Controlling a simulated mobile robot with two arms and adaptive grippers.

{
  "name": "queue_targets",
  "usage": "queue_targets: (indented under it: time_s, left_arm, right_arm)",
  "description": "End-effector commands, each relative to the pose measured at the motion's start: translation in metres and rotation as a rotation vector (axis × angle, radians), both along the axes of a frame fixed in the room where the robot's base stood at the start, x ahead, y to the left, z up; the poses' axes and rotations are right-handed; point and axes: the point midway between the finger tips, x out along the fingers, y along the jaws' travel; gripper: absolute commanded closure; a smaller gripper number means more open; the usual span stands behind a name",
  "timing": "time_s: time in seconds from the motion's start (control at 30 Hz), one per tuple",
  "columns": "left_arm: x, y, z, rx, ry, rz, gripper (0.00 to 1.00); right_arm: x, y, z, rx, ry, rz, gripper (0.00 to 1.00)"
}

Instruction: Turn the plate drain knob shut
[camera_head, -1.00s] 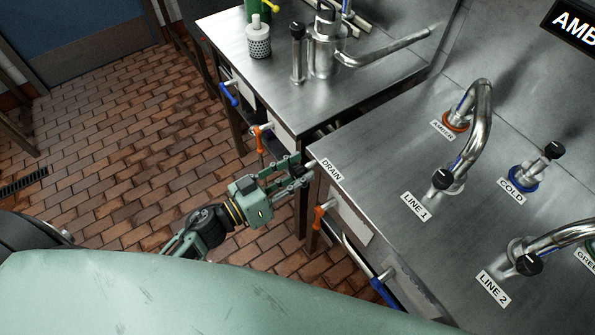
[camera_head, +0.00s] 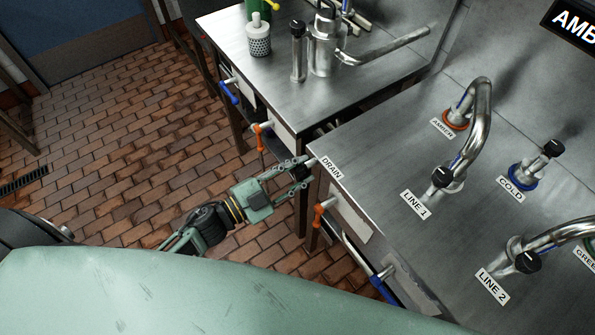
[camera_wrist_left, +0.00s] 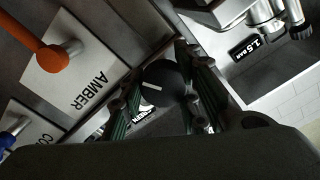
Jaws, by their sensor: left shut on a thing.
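The drain knob is a round black knob (camera_wrist_left: 165,84) with a white pointer line. It sits on the side of the steel bench, by the DRAIN label (camera_head: 332,167) at the bench's left corner. My left gripper (camera_head: 298,174) reaches it from the left. In the left wrist view the fingers of the left gripper (camera_wrist_left: 165,90) stand on both sides of the knob, closed on it. The white line slants slightly there. A label behind the knob is mostly hidden by a finger. My right gripper is in neither view.
An orange lever (camera_head: 319,214) and a blue lever (camera_head: 383,280) stick out from the bench front. Taps and the COLD knob (camera_head: 552,148) stand on its top. A second bench (camera_head: 325,85) is behind, across a narrow gap. Brick floor (camera_head: 120,150) lies open at the left.

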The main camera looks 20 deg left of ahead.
Motion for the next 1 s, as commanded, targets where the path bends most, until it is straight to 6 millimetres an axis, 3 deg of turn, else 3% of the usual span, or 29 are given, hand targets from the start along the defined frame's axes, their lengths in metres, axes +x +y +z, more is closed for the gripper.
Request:
queue_targets:
  time_s: [0.03, 0.5, 1.0]
  left_arm:
    - [-0.004, -0.002, -0.009, 0.039, -0.012, -0.004, 0.96]
    - [-0.003, 0.0, -0.011, 0.325, -0.232, -0.005, 0.96]
    - [-0.003, 0.001, -0.011, 0.422, -0.307, -0.005, 0.96]
  right_arm:
    - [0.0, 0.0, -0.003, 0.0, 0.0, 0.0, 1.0]
    - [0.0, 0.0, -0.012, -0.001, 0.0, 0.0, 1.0]
    - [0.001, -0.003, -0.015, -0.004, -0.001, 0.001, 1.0]
